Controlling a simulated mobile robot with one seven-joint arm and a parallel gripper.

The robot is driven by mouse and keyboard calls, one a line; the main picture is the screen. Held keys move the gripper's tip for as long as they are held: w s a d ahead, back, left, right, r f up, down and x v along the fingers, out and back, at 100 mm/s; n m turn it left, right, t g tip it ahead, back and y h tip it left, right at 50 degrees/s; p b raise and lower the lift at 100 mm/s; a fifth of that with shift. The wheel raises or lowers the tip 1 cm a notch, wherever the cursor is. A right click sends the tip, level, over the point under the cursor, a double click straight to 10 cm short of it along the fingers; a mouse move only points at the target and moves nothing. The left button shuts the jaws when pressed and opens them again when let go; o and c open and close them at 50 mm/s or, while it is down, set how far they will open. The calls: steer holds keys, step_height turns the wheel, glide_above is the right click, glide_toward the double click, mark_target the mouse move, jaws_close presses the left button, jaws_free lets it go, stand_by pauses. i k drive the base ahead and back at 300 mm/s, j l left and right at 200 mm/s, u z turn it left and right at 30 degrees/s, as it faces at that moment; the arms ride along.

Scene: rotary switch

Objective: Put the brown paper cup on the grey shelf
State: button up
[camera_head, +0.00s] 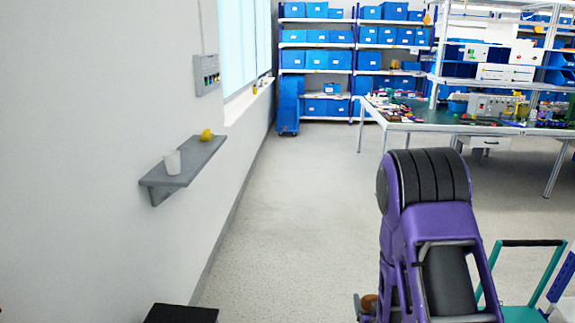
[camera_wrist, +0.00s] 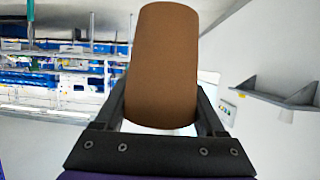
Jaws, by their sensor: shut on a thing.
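The brown paper cup (camera_wrist: 163,60) fills the upper middle of the wrist view. My gripper (camera_wrist: 160,103) is shut on it, with one dark finger on each side. In the head view a small brown part of the cup (camera_head: 369,302) shows at the bottom, left of my purple arm; the rest is hidden. The grey shelf (camera_head: 185,168) is on the left wall, well up and left of my gripper. It also shows at the right of the wrist view (camera_wrist: 275,97), apart from the cup.
A white cup (camera_head: 172,163) stands on the shelf's near part, and a yellow object (camera_head: 207,135) sits at its far end. A grey switch box (camera_head: 207,75) is on the wall above. A cluttered workbench (camera_head: 480,125) stands behind.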

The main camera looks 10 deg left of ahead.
mark_target(186, 161)
steer(key=i, duration=1.45)
steer(key=i+l+u, duration=0.1)
steer(key=i, duration=1.4)
steer(key=i+u, duration=0.1)
steer(key=u, duration=1)
